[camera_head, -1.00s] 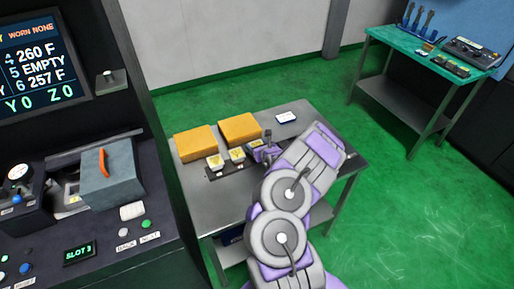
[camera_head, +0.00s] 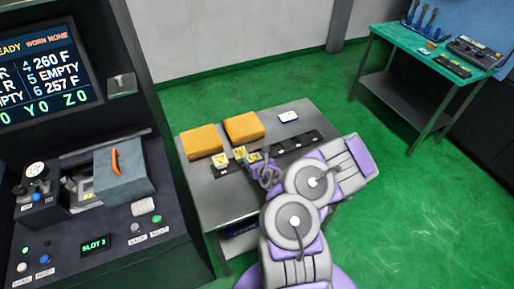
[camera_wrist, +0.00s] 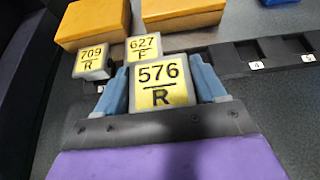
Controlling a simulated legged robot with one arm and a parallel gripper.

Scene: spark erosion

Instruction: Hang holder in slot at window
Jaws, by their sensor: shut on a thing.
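My gripper (camera_head: 262,166) is shut on a holder with a yellow label reading 576 R (camera_wrist: 162,85), which sits between the blue fingers (camera_wrist: 160,90) in the wrist view. It is over the grey table, just right of two other holders. These are labelled 709 R (camera_wrist: 91,62) and 627 F (camera_wrist: 144,47) and stand in the black rack (camera_head: 307,141). Whether the held holder is clear of the rack I cannot tell. On the machine at left, an opening (camera_head: 84,192) shows beside a grey cover with an orange handle (camera_head: 115,161). A small display reads SLOT 3 (camera_head: 95,244).
Two orange blocks (camera_head: 202,141) (camera_head: 244,127) lie behind the rack on the table. The rack's right part has empty pockets. A screen (camera_head: 45,70) lists 5 as EMPTY. A green-topped bench (camera_head: 390,45) stands at back right. Green floor is open between.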

